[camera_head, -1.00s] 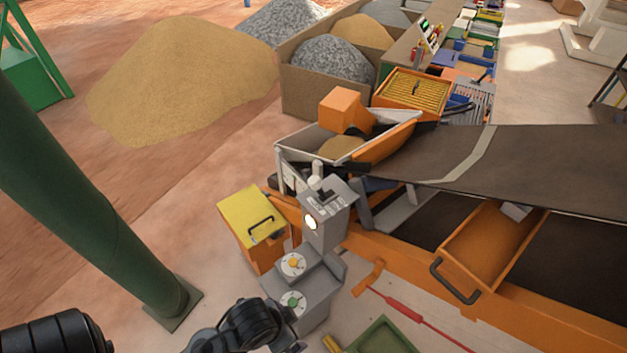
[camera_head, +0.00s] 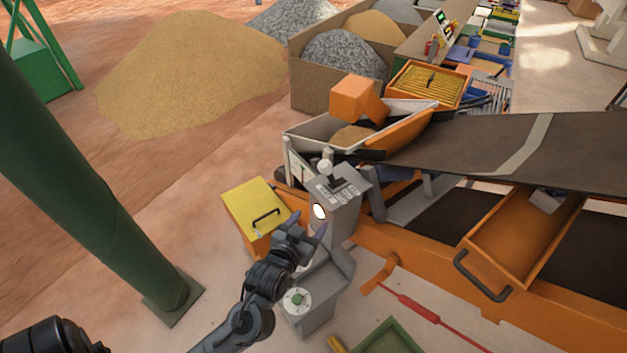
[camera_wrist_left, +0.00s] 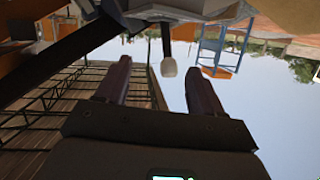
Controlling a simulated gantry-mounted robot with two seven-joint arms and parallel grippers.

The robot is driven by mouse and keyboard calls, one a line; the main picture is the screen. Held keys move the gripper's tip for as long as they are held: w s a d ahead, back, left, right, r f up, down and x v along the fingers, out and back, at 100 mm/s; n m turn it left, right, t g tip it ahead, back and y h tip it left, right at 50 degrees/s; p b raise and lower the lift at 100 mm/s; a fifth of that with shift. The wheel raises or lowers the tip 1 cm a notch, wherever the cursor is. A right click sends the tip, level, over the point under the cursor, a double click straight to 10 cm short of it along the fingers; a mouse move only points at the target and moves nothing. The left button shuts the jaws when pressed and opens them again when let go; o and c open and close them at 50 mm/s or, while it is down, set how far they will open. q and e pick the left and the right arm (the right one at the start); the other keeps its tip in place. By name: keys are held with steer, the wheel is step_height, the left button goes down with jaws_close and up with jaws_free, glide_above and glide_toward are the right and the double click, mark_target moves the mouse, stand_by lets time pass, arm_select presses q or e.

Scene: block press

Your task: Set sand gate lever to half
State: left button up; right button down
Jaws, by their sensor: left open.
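The sand gate lever has a pale knob (camera_head: 325,166) on a dark stem and stands on top of a grey control box (camera_head: 340,195) with a labelled plate. My left gripper (camera_head: 307,228) is open and empty, just below and left of the box's lit round face, apart from the lever. In the left wrist view the pale knob (camera_wrist_left: 169,67) hangs on its dark stem beyond the gap between the two fingers (camera_wrist_left: 160,85). The exact lever notch is too small to read. My right gripper is not in view.
A yellow-topped box (camera_head: 256,210) with a black handle stands left of the control box. A lower grey pedestal with a green knob (camera_head: 297,298) is below my left gripper. The hopper (camera_head: 350,135) and conveyor belt (camera_head: 490,150) lie behind and right. A green post (camera_head: 90,200) stands left.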

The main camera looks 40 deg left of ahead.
mark_target(323, 171)
arm_select(q)
steer(key=w+a+r+y+b, duration=0.1)
steer(key=w+a, duration=0.2)
steer(key=w, duration=0.2)
steer(key=w+a+r+n+t+y+b, duration=0.1)
steer(key=w+a+b, duration=0.1)
steer(key=w, duration=0.3)
steer(key=w+a+r+n+t+y+b, duration=0.1)
steer(key=w+a+b, duration=0.1)
steer(key=w, duration=0.3)
steer(key=shift+w+a+r, duration=0.1)
steer(key=shift+w+a, duration=0.05)
steer(key=shift+a, duration=0.3)
steer(key=shift+w+a+r, duration=0.1)
steer(key=shift+w+a, duration=0.05)
steer(key=shift+a, duration=0.25)
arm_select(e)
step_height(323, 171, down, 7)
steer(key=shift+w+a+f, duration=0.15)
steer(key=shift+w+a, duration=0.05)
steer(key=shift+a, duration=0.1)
